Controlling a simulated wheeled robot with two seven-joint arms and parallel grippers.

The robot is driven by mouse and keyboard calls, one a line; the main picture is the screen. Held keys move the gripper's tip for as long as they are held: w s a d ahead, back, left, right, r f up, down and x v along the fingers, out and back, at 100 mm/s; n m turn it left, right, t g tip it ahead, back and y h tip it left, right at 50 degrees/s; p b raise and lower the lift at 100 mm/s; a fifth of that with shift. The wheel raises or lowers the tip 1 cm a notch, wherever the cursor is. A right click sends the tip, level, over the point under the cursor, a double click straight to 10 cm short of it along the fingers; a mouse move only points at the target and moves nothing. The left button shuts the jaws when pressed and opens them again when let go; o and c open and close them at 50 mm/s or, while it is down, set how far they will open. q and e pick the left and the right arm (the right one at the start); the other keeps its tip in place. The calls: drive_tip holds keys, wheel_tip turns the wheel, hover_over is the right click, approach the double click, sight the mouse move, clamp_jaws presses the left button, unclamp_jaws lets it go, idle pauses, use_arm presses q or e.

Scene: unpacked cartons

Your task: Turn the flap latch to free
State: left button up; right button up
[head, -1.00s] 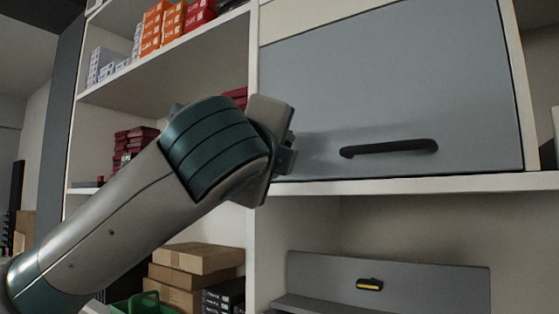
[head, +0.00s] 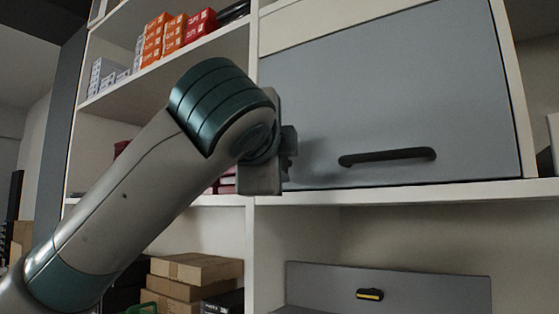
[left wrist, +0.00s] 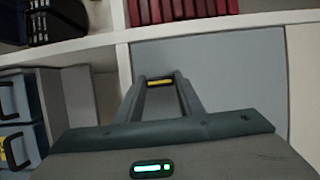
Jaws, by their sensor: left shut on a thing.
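The large grey flap (head: 400,90) with a dark bar handle (head: 388,157) is closed on the cabinet in the head view. My left gripper (head: 288,153) is at the flap's lower left corner, its body upright. In the left wrist view, my left gripper's two fingers (left wrist: 160,84) close on the flap latch, a small dark piece with a yellow stripe (left wrist: 159,82), against the grey flap (left wrist: 225,75). The gripper hides this latch in the head view. My right gripper is not in view.
A lower grey panel (head: 460,288) carries another small dark piece with a yellow stripe (head: 369,294). Left shelves hold orange boxes (head: 163,37) and cardboard cartons (head: 195,268). Dark bins (left wrist: 18,140) show at the left in the wrist view.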

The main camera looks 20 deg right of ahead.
use_arm(q)
drive_tip(key=o, duration=1.1)
drive_tip(key=shift+c, duration=0.2)
drive_tip(key=shift+s+a, duration=0.1)
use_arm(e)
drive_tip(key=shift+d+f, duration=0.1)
use_arm(q)
drive_tip(key=b+v, duration=0.5)
drive_tip(key=v, duration=1.2)
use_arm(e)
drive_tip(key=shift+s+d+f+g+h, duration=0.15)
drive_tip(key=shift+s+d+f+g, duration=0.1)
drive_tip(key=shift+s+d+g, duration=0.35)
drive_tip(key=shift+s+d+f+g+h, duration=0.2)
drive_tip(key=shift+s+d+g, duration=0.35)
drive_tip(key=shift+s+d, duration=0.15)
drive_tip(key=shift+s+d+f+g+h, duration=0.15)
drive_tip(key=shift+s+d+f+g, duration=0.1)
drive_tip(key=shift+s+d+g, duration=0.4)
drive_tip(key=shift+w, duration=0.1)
